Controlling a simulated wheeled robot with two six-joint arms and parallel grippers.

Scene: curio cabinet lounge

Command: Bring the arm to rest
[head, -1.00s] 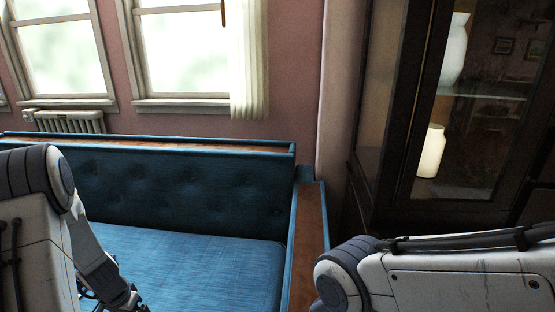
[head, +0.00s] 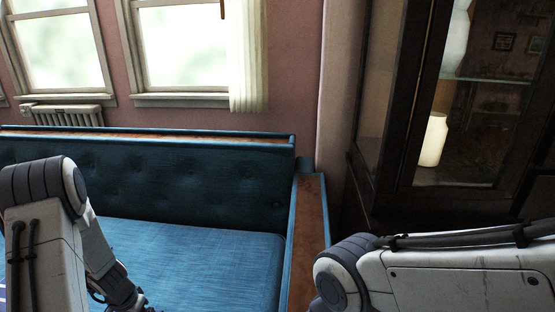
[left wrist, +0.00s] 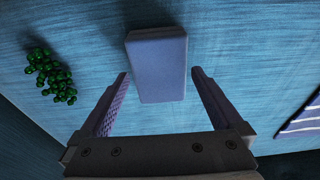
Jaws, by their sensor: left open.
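My left arm (head: 50,230) comes in from the left in the head view, over the blue sofa (head: 200,258). Its fingers lie below the frame there. In the left wrist view the left gripper (left wrist: 158,82) is open, with its two fingers apart above the sofa seat. A grey-blue block (left wrist: 158,60) lies on the seat just past and between the fingertips; I see no grip on it. My right arm (head: 440,275) crosses the lower right of the head view, and its gripper is out of frame.
A bunch of green grapes (left wrist: 50,75) lies on the seat, left in the wrist view. A striped cloth (left wrist: 302,118) is at right. The sofa's wooden armrest (head: 312,215) and a dark glass cabinet (head: 395,130) stand on the right. A radiator (head: 66,116) is under the window.

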